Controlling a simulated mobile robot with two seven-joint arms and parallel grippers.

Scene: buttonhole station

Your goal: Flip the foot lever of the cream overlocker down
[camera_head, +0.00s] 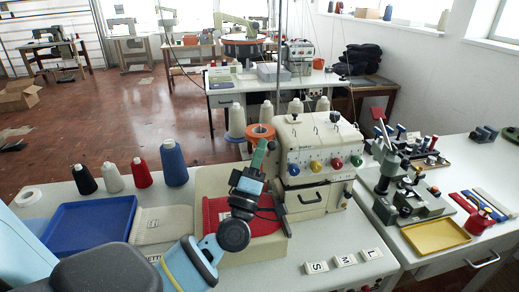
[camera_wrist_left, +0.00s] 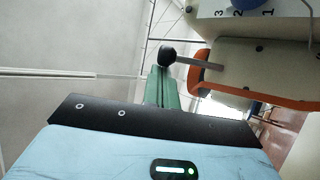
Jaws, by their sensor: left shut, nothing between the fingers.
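The cream overlocker (camera_head: 318,150) stands on the table with several coloured dials on its front; it also shows in the left wrist view (camera_wrist_left: 265,60). A metal lever with a black knob (camera_wrist_left: 168,53) sticks out beside its orange-edged part in the left wrist view. I cannot make out the lever in the head view, where my gripper is close to that side. My left gripper (camera_head: 260,148) is at the machine's left side, with green fingers shut and empty. In the left wrist view its fingertips (camera_wrist_left: 158,70) are close to the knob; I cannot tell whether they touch. My right gripper is not in view.
Red ribbed fabric (camera_head: 272,222) lies under my left wrist. A blue tray (camera_head: 60,238) and thread cones (camera_head: 173,162) stand at left. S, M and L blocks (camera_head: 344,261) lie at the front. A press tool (camera_head: 388,180) and yellow tray (camera_head: 435,236) are at right.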

